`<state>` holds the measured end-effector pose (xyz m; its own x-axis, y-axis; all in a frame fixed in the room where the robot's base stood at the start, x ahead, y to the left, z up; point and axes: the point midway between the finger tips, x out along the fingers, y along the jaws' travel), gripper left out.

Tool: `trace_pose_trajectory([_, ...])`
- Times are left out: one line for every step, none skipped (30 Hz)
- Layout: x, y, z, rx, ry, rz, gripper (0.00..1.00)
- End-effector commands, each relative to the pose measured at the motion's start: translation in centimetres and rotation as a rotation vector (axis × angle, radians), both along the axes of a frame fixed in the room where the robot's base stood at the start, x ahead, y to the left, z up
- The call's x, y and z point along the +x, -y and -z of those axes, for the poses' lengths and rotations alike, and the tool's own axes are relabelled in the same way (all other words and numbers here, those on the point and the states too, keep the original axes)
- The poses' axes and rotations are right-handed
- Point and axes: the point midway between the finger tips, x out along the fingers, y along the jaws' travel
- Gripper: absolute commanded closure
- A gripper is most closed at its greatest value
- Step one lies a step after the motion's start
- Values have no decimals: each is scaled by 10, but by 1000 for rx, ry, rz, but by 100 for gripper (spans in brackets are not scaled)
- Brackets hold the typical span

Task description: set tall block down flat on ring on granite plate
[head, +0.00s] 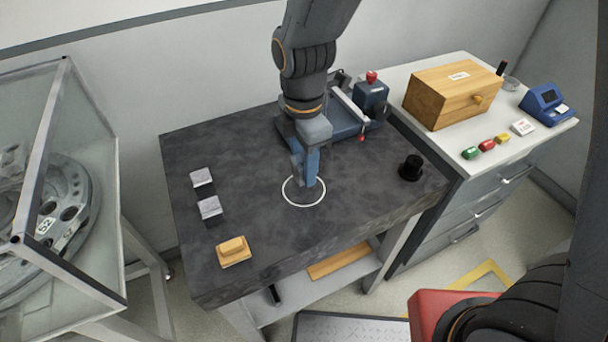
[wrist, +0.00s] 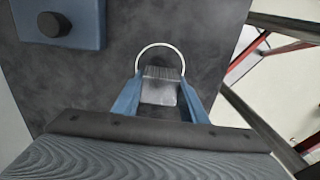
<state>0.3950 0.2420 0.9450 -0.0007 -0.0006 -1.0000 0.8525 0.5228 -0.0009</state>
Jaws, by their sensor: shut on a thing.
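The granite plate (head: 250,185) is a dark grey slab on a stand. A white ring (head: 303,205) is marked on it, and the ring also shows in the wrist view (wrist: 160,45). My gripper (head: 307,180) points down over the ring. In the wrist view, its blue fingers (wrist: 167,95) are shut on a grey metal block (wrist: 160,92), the tall block.
Two small grey blocks (head: 209,207) and a wooden block on a tan base (head: 234,250) stand left on the plate. A blue vise-like device (head: 345,120) is behind my gripper, a black knob (head: 411,168) right. A cabinet with a wooden box (head: 452,90) adjoins at right.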

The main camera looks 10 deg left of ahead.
Motion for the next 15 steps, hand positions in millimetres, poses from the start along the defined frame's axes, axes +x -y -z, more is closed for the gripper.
trace_pose_trajectory([0, 0, 2, 0, 0, 0, 100])
trace_pose_trajectory([0, 0, 4, 0, 0, 0, 100])
trace_pose_trajectory([0, 0, 6, 0, 0, 0, 100])
trace_pose_trajectory([0, 0, 9, 0, 0, 0, 100])
trace_pose_trajectory([0, 0, 12, -1, -1, 0, 100])
trace_pose_trajectory([-1, 0, 18, -2, -3, 0, 100])
trace_pose_trajectory([-1, 0, 22, -1, -2, 0, 100])
trace_pose_trajectory([-1, 0, 26, -2, -3, 0, 100])
trace_pose_trajectory([0, 0, 30, -1, -2, 0, 100])
trace_pose_trajectory([0, 0, 34, -1, -1, 0, 100])
trace_pose_trajectory([0, 0, 37, -1, -2, 0, 100])
trace_pose_trajectory([0, 0, 40, -1, -1, 0, 100])
trace_pose_trajectory([0, 0, 42, 0, 0, 0, 100])
trace_pose_trajectory([0, 0, 43, 1, 1, 0, 100])
trace_pose_trajectory([0, 0, 45, 1, 1, 0, 100])
